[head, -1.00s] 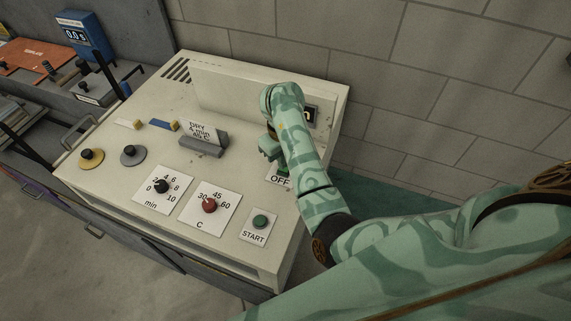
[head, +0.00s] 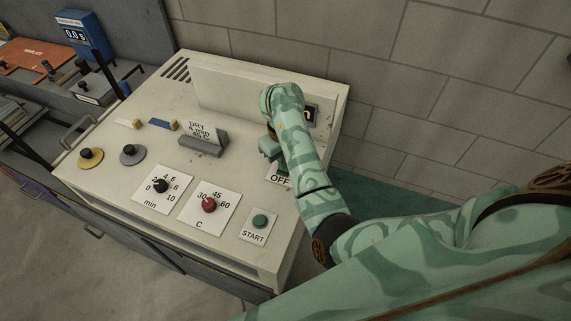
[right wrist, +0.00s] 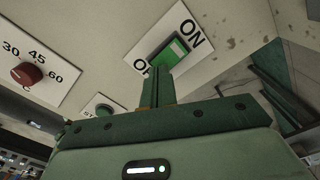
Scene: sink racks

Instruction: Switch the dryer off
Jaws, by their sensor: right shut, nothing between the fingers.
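The dryer is the cream cabinet (head: 110,172) with a sloped control panel. Its ON/OFF switch (right wrist: 172,52) is a green rocker on a white plate in the right wrist view. ON is printed at the upper right end and OFF at the lower left end, partly hidden by my fingers. I cannot tell which side is pressed. In the head view the OFF label (head: 279,180) shows beside my arm, which hides most of the switch. My right gripper (right wrist: 157,72) is shut and empty, its tips at the OFF end of the switch; contact is unclear. My left gripper is out of view.
A red temperature knob (head: 209,205), a black minute knob (head: 161,186) and a green START button (head: 260,222) sit on the panel's front. A card in a grey holder (head: 204,146) stands on top. A display (head: 312,115) is partly behind my arm.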

